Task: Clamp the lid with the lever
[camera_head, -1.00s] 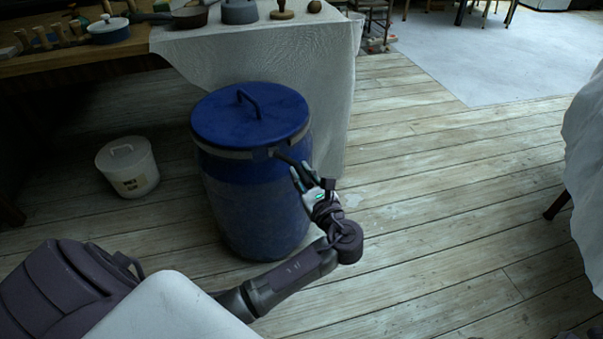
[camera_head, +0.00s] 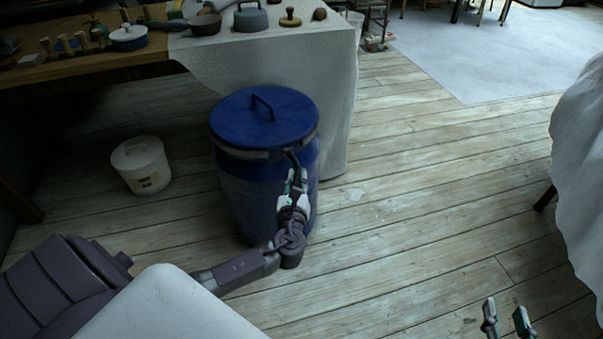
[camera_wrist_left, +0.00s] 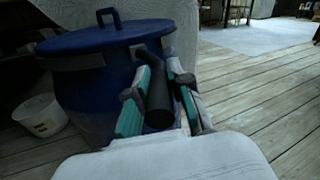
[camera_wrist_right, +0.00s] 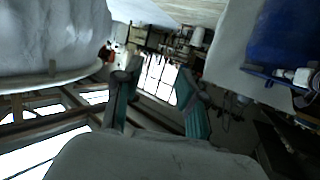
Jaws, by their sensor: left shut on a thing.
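The blue lid (camera_head: 262,116) lies flat on the blue barrel (camera_head: 245,190), with a grey clamp band (camera_head: 240,154) around the rim; both also show in the left wrist view, lid (camera_wrist_left: 100,38) and barrel (camera_wrist_left: 85,90). The black lever (camera_wrist_left: 158,105) comes off the band at the barrel's front right and sticks out toward me. My left gripper (camera_head: 297,180) is shut on the lever, which lies between its teal-padded fingers in the left wrist view. My right gripper (camera_head: 506,318) is open and empty at the lower right, away from the barrel.
A cloth-covered table (camera_head: 330,80) with pots is close behind the barrel. Another draped table (camera_head: 580,150) is at the right. The wooden floor (camera_head: 430,200) between is clear.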

